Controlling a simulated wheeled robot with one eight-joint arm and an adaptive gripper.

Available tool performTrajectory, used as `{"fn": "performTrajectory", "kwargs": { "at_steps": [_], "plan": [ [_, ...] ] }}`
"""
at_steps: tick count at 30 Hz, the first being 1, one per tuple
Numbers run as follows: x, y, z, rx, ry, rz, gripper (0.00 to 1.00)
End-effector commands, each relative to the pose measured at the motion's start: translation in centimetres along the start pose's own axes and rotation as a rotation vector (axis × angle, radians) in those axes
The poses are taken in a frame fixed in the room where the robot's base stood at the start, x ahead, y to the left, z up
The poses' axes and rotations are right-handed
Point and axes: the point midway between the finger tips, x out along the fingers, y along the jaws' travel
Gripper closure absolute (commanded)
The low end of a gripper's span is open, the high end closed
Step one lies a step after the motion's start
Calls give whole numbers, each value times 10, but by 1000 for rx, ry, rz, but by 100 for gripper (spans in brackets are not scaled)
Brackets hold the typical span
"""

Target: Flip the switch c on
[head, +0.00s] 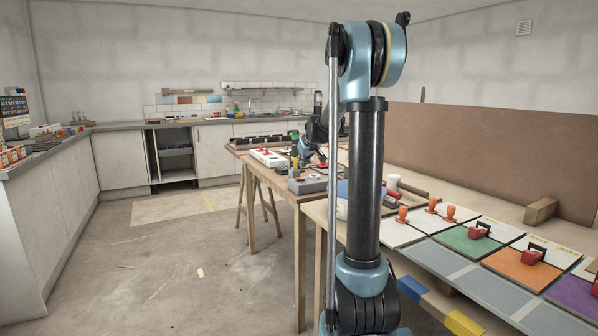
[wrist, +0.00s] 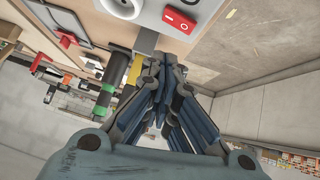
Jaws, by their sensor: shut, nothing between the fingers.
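A red rocker switch (wrist: 180,20) with white marks sits on a light grey box (wrist: 205,10) at the top of the wrist view. No letter c is readable, so I cannot tell which switch is c. My gripper (wrist: 165,68) is shut and empty, its fingertips apart from the rocker and below it in the picture. In the head view a grey box (head: 307,186) with a red part lies on the wooden table, and a white unit with red parts (head: 268,157) lies behind it. My arm's column hides part of this area, and the fingertips are not clear there.
A green-and-black handled tool (wrist: 106,97) and a red part (wrist: 68,39) show at left in the wrist view. In the head view, red-handled stamps (head: 479,230) and coloured tiles (head: 468,241) cover the near right table. Floor at left is open.

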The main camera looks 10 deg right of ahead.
Motion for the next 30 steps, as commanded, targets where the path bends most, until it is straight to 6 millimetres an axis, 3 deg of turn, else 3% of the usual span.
{"fn": "performTrajectory", "kwargs": {
  "at_steps": [9, 15, 30],
  "plan": [
    [-50, 11, 1, 1, 0, 1, 100],
    [-70, 13, 1, 0, 1, -1, 100],
    [-77, 13, 1, -2, 0, -3, 100]
  ]
}}
